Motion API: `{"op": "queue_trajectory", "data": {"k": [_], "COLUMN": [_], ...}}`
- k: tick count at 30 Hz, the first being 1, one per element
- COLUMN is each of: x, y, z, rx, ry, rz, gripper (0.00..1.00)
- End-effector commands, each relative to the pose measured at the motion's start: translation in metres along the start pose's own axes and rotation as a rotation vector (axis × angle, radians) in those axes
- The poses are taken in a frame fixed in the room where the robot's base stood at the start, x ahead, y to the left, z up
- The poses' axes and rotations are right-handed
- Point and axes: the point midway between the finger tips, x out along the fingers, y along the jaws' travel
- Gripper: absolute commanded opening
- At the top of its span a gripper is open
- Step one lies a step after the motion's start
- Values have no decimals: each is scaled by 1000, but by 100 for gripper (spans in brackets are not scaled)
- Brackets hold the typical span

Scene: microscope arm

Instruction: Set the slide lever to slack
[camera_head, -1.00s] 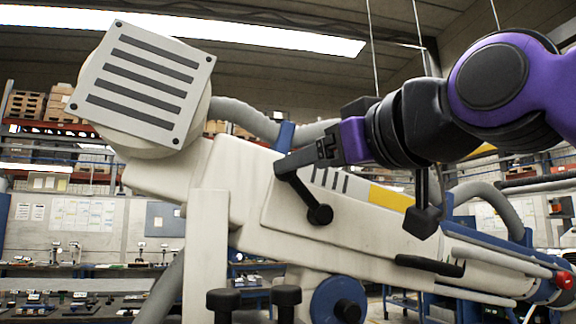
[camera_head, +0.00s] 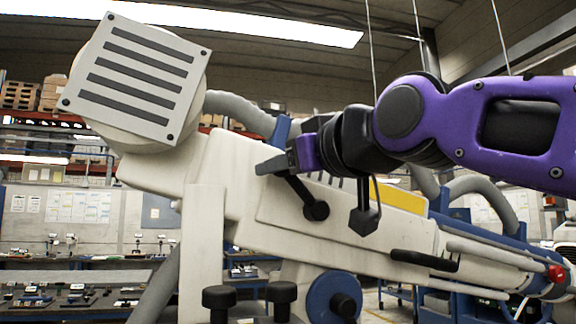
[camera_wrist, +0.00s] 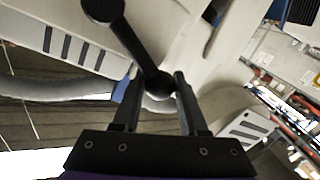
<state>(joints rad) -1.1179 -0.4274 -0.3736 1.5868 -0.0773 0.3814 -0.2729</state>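The slide lever (camera_head: 304,194) is a black arm with a round pivot on the cream microscope arm (camera_head: 240,205). Its free end points up and left and is partly hidden by my gripper. My gripper (camera_head: 268,166) comes in from the right at that free end. In the wrist view, the lever (camera_wrist: 137,52) runs down to a ball end between the two dark fingers of my gripper (camera_wrist: 158,88). The fingers stand apart, one on each side of the ball, with little room between. Firm contact is not visible. No slack marking is readable.
A second black lever (camera_head: 364,210) hangs right of the slide lever, below my arm. A black handle (camera_head: 425,260) and a red knob (camera_head: 556,273) lie further right. Black knobs (camera_head: 282,295) and a blue wheel (camera_head: 334,297) stand below. A slatted square head (camera_head: 134,78) is upper left.

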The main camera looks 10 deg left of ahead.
Motion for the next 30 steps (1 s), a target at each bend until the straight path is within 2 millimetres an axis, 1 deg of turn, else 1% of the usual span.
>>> {"op": "queue_trajectory", "data": {"k": [1, 4, 5, 30], "x": [0, 0, 0, 0], "y": [0, 0, 0, 0], "z": [0, 0, 0, 0], "rx": [0, 0, 0, 0], "ry": [0, 0, 0, -1], "rz": [0, 0, 0, 0], "gripper": [19, 1, 0, 0]}}
